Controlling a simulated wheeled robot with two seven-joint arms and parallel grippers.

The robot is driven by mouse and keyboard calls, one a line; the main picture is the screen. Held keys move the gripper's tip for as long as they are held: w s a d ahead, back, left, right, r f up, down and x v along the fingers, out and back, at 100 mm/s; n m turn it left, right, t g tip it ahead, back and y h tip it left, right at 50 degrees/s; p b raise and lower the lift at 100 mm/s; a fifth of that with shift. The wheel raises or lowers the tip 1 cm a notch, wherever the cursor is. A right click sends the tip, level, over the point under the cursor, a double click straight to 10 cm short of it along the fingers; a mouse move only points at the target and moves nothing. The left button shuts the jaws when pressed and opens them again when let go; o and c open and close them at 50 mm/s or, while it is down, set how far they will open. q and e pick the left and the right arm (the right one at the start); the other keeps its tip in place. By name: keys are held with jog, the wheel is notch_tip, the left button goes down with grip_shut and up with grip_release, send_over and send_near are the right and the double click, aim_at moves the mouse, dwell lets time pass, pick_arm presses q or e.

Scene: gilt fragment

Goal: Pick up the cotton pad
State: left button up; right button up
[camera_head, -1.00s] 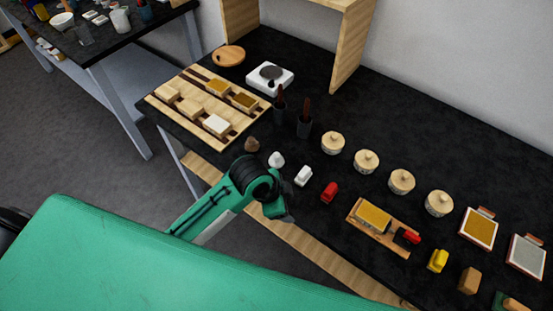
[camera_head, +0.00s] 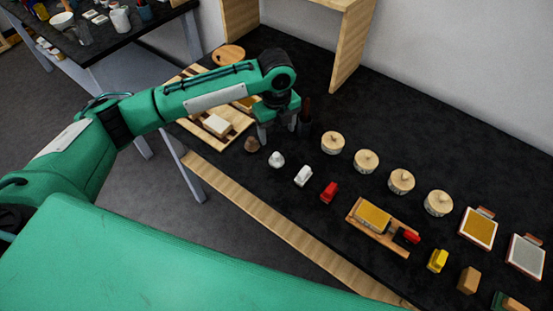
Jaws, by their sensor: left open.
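A small white rounded lump (camera_head: 276,159) lies near the front edge of the black table; it may be the cotton pad. A second small white piece (camera_head: 303,175) lies to its right, and I cannot tell for certain which is the pad. My left gripper (camera_head: 277,128) points down above the table, behind the white lump and apart from it. Its two fingers are spread with nothing seen between them. My right gripper is out of view.
A brown lump (camera_head: 251,144) sits close to the left gripper. A dark holder (camera_head: 304,128) stands just right of it. My left arm partly covers the wooden tray (camera_head: 232,135). Several lidded jars (camera_head: 366,161) line the table's middle. A red piece (camera_head: 329,191) lies nearby.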

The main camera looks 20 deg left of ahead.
aim_at(276, 154)
pick_arm(q)
jog(key=f, duration=0.2)
jog(key=f+p, duration=0.1)
jog(key=f, duration=0.2)
jog(key=f+p, duration=0.1)
jog(key=f, duration=0.2)
jog(key=shift+w+a, duration=0.3)
jog(key=shift+f+p, duration=0.5)
jog(key=shift+p, duration=0.05)
notch_tip(276, 154, down, 4)
jog(key=shift+d+r+p, duration=0.15)
jog(key=shift+r+p, duration=0.1)
jog(key=shift+p, duration=0.45)
jog(key=shift+f, duration=0.4)
jog(key=shift+c, duration=0.4)
jog(key=c, duration=1)
